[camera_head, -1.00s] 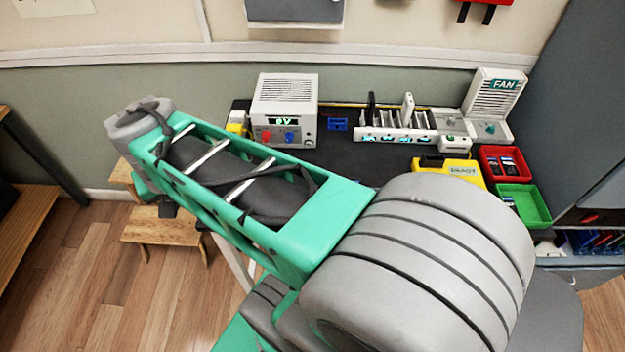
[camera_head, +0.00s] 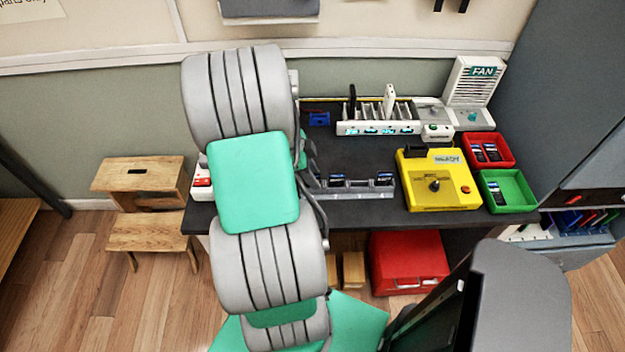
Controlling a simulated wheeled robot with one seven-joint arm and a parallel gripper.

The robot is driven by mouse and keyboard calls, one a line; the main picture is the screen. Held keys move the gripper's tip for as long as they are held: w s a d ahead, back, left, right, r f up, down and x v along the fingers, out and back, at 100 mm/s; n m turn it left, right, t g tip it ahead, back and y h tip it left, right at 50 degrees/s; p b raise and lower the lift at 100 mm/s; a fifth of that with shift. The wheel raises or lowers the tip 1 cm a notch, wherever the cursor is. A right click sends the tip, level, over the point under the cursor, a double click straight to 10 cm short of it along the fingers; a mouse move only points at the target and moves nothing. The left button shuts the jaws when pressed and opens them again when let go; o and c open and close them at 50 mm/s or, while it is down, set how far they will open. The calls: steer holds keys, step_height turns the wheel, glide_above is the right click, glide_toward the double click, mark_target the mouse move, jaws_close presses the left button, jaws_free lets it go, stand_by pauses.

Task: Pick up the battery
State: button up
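I cannot tell for certain which thing is the battery. Small dark blocks with blue marks stand in a grey rack (camera_head: 352,192) on the dark bench. Similar dark blocks (camera_head: 492,153) lie in the red tray (camera_head: 513,160), and one (camera_head: 497,193) lies in the green tray (camera_head: 527,193). My folded arm covers the left part of the bench. My gripper is hidden behind it, so neither its fingers nor anything in them shows.
A yellow tester (camera_head: 420,180) with a dark knob stands right of the rack. A white slotted unit (camera_head: 378,129) and a fan unit (camera_head: 473,95) stand at the back. A red case (camera_head: 405,275) sits under the bench. A wooden step stool (camera_head: 150,205) is at left.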

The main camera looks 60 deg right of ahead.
jaws_close()
stand_by(0.6)
